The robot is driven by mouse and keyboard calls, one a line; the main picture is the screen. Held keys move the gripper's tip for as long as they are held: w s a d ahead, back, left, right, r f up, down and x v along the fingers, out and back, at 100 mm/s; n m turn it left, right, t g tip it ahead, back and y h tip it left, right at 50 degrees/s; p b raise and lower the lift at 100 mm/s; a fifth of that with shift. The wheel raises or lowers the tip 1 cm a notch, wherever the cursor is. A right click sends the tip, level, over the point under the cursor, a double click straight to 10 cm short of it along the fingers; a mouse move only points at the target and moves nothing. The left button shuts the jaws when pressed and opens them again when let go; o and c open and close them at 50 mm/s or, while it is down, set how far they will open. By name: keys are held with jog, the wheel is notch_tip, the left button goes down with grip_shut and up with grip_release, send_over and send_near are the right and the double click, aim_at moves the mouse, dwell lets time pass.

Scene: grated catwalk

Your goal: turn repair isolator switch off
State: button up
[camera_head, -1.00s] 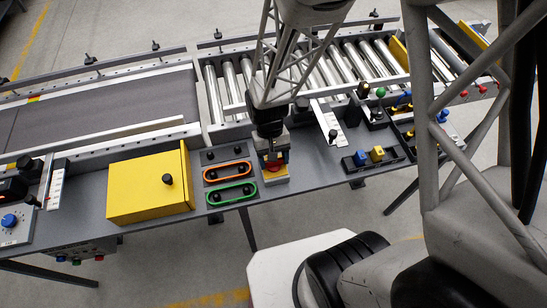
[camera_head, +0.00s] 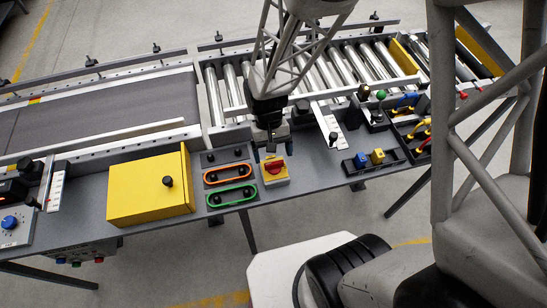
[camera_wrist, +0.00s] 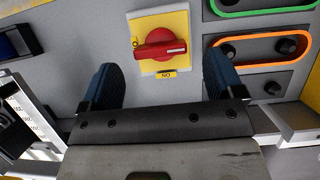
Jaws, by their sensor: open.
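The isolator switch is a red rotary knob (camera_wrist: 160,48) on a yellow plate (camera_wrist: 176,22) with a grey surround. In the head view the red knob (camera_head: 274,166) sits on the table just right of the orange and green outlined panels. In the head view my gripper (camera_head: 271,145) hangs just behind the switch.
A yellow box (camera_head: 148,190) stands left of the orange-ringed (camera_head: 227,173) and green-ringed (camera_head: 232,196) panels. A tray with blue and yellow blocks (camera_head: 369,159) is to the right. A roller conveyor (camera_head: 225,92) runs behind. Bare tabletop shows between switch and tray.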

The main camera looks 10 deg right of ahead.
jog(key=v, duration=0.4)
jog(key=shift+r, duration=0.2)
dwell(0.5)
jog(key=s+d+r+t, duration=0.2)
jog(key=s+r, duration=0.1)
jog(key=r, duration=0.6)
jog(key=s+d+r+t, duration=0.2)
jog(key=s+r, duration=0.2)
jog(key=r, duration=0.5)
jog(key=s+d+r+t, duration=0.3)
jog(key=r, duration=0.6)
jog(key=shift+s, duration=0.4)
jog(key=shift+c, duration=0.4)
